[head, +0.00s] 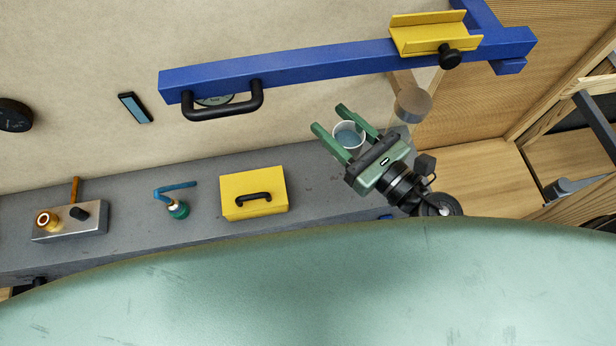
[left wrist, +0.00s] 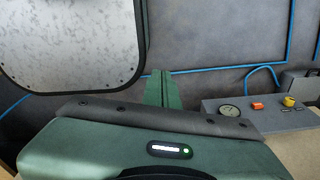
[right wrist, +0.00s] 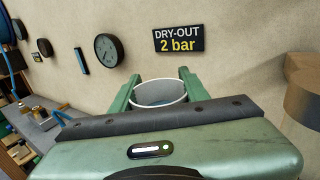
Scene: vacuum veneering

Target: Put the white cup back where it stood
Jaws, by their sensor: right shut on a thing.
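The white cup (head: 348,134) is between the two green fingers of my right gripper (head: 328,117), near the right end of the grey shelf in the head view. The fingers are shut on its sides, and its open top with a bluish inside shows. In the right wrist view the white cup (right wrist: 160,92) looks upright, its lower part hidden by the gripper body. I cannot tell whether its base touches the shelf. My left gripper (left wrist: 162,75) shows only in the left wrist view, its fingers together with nothing between them.
On the grey shelf (head: 330,185) stand a yellow box (head: 253,193), a blue-handled tool (head: 177,199) and a metal block (head: 70,222). A blue beam (head: 320,66) with a black handle crosses above. A brown cylinder (head: 412,104) is right of the cup. The left wrist faces a control panel (left wrist: 260,117).

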